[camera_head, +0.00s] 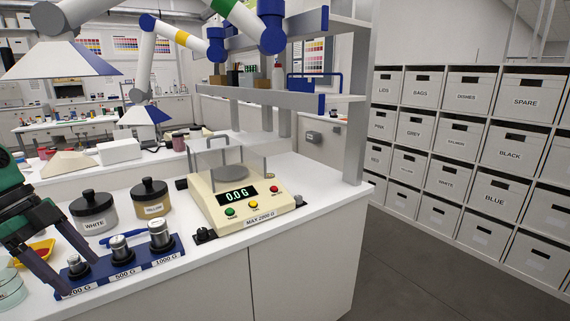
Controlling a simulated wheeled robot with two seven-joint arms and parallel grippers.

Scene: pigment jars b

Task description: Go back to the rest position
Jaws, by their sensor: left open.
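My left gripper (78,274) comes in from the left with dark fingers. It is open, and its fingertips are around or just in front of the small weight (77,264) on the 200 G place of the blue weight stand (125,277). I cannot tell whether they touch it. The 500 G weight (120,248) and the 1000 G weight (160,235) stand upright on the same stand. My right gripper is not in view.
A cream scale (240,208) reads 0.0 G, its pan (231,172) empty. The white jar (94,212) and yellow jar (150,197) stand behind the weights. A red-filled yellow dish (37,252) and glass dishes (10,287) are near the arm. Labelled boxes (497,150) line the right.

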